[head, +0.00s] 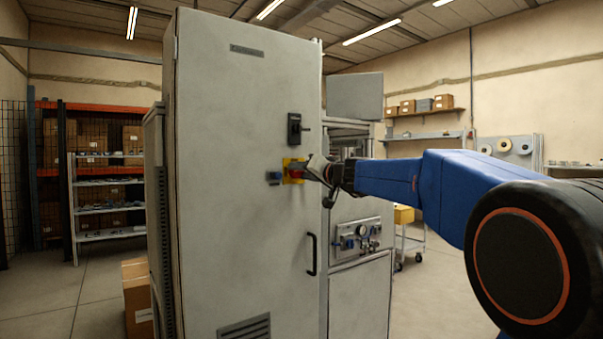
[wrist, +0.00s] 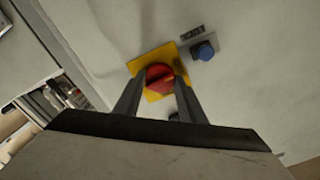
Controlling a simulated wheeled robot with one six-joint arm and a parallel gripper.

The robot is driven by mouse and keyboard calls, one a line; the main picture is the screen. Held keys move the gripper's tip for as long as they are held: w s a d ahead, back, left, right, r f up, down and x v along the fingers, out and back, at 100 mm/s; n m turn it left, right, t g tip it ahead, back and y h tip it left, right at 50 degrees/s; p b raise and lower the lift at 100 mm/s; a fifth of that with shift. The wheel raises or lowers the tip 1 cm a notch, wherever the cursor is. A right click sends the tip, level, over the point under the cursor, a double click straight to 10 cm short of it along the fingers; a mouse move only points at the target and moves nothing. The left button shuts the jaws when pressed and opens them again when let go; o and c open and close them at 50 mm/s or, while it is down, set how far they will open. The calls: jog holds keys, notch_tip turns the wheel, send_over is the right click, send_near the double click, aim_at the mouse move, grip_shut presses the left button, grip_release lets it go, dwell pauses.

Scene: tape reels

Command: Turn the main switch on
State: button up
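The main switch is a red rotary knob (wrist: 158,77) on a square yellow plate (wrist: 139,67), mounted on the front of a tall grey cabinet (head: 240,90). In the head view the yellow plate (head: 287,163) is partly covered by my gripper (head: 305,172), which reaches in from the right. In the wrist view my gripper (wrist: 160,84) has its two dark fingers apart, one on each side of the red knob. I cannot tell whether the fingertips touch it. The exact angle of the knob's handle is hard to make out.
A blue button (wrist: 204,52) with a small label sits beside the plate. A black switch handle (head: 295,129) is above, and a black door handle (head: 311,255) below. A gauge panel (head: 358,241) is at the right. Cardboard boxes (head: 137,298) stand at the left.

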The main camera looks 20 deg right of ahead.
jog(key=shift+m, duration=0.3)
jog(key=m, duration=1.2)
jog(key=shift+f+m, duration=0.1)
jog(key=shift+m, duration=0.3)
jog(key=m, duration=0.4)
jog(key=shift+m, duration=0.4)
jog(key=o, duration=1)
jog(key=shift+o, duration=0.2)
